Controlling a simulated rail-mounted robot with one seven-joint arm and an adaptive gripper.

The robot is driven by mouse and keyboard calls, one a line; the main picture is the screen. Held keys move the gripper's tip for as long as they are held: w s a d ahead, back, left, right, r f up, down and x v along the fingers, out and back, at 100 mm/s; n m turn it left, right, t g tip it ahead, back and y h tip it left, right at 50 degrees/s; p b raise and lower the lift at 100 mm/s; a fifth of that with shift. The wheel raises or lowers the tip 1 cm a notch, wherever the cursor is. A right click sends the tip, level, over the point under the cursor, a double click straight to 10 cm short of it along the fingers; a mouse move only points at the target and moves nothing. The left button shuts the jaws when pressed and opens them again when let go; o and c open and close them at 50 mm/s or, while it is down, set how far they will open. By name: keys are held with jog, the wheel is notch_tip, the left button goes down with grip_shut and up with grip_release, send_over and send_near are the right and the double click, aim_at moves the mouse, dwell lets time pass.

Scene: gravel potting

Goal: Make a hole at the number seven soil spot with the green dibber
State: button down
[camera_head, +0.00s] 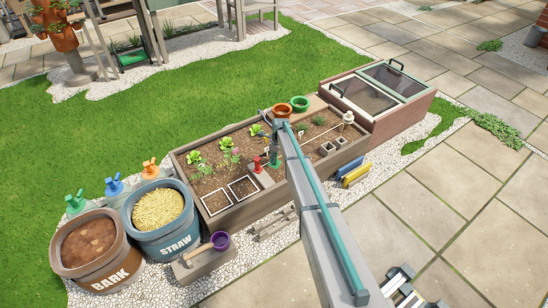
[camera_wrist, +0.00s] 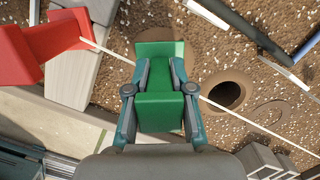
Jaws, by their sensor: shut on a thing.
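My gripper (camera_wrist: 160,75) is shut on the green dibber (camera_wrist: 160,112), whose broad green handle fills the space between the fingers in the wrist view. The dibber's lower end is hidden, so I cannot tell whether it touches the soil. In the head view, the green dibber (camera_head: 275,158) shows small beside my arm, above the planter bed. A round, dark hole (camera_wrist: 228,94) is in the soil right of the dibber. A smooth brown soil patch (camera_wrist: 204,48) shows partly behind the dibber, and a faint ring (camera_wrist: 270,116) lies right of the hole. I can read no spot numbers.
A red tool (camera_wrist: 40,45) stands close left of my gripper, also seen in the head view (camera_head: 257,164). A thin pale string crosses the soil. Terracotta (camera_head: 281,112) and green (camera_head: 300,103) pots stand at the bed's back edge; seedlings (camera_head: 197,158) grow at left.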

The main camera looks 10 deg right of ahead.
jog(key=shift+r+p, duration=3.15)
jog(key=shift+r, duration=2)
jog(key=shift+r, duration=0.1)
notch_tip(320, 180, up, 5)
jog(key=p, duration=0.3)
